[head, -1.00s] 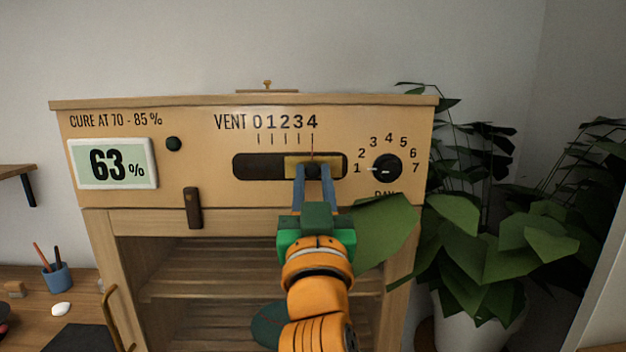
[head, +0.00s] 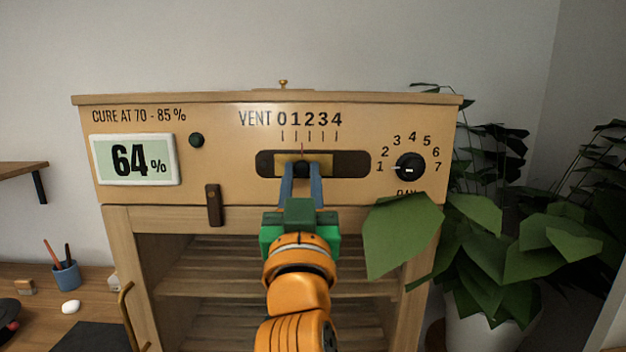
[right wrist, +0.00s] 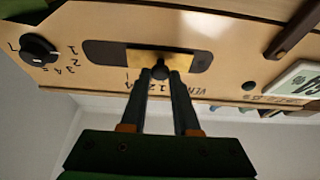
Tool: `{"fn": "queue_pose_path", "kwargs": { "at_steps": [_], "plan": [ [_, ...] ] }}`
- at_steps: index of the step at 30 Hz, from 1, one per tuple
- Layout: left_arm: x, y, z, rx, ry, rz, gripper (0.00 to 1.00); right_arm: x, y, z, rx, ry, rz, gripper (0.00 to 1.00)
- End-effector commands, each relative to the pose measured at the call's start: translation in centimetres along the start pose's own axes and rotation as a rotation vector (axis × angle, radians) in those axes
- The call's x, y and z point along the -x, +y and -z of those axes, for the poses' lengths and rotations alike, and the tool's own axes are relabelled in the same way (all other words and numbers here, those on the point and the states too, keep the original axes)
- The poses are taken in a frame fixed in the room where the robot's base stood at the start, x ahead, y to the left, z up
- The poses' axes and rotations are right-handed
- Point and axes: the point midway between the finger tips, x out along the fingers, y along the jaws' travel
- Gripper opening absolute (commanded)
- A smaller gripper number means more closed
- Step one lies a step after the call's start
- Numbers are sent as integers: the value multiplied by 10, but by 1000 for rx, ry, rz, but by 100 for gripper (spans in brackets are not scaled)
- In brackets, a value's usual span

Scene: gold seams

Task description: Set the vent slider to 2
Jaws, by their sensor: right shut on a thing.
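The vent slider is a brass plate (head: 321,160) in a dark slot (head: 353,164) under the printed VENT scale 0 to 4 (head: 309,120). Its thin red pointer stands between the 1 and 2 marks. My right gripper (head: 301,170) is shut on the slider's dark knob, which the fingers partly cover. In the right wrist view the fingers (right wrist: 160,77) close on the round knob in front of the brass plate (right wrist: 185,62). My left gripper is not in view.
The display (head: 134,159) reads 64%. A black DAY dial (head: 409,167) sits right of the slot. Plant leaves (head: 400,235) hang before the cabinet's right side, close to my right arm. A blue pen cup (head: 66,276) stands on the desk at left.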

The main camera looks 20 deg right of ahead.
Motion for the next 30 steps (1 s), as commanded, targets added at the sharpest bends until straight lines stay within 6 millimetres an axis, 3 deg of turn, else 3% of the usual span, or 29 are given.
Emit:
{"fn": "queue_pose_path", "kwargs": {
  "at_steps": [5, 6, 8, 9, 17, 24, 30],
  "plan": [
    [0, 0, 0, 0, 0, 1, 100, 0, 0, -2, 2, -5, -1, 0],
    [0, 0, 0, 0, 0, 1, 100, 0, 0, -2, 2, -5, -1, 40],
    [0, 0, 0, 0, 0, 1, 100, 0, 0, -2, 2, -5, -1, 56],
    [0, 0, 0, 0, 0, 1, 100, 0, 0, -2, 2, -4, -1, 59],
    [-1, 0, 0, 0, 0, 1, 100, 1, 0, -1, 0, -2, -1, 59],
    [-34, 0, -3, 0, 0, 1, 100, 49, 0, -8, -7, -1, 2, 59],
    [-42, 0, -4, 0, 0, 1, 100, 70, 2, -4, -1, -4, -1, 59]
  ]
}}
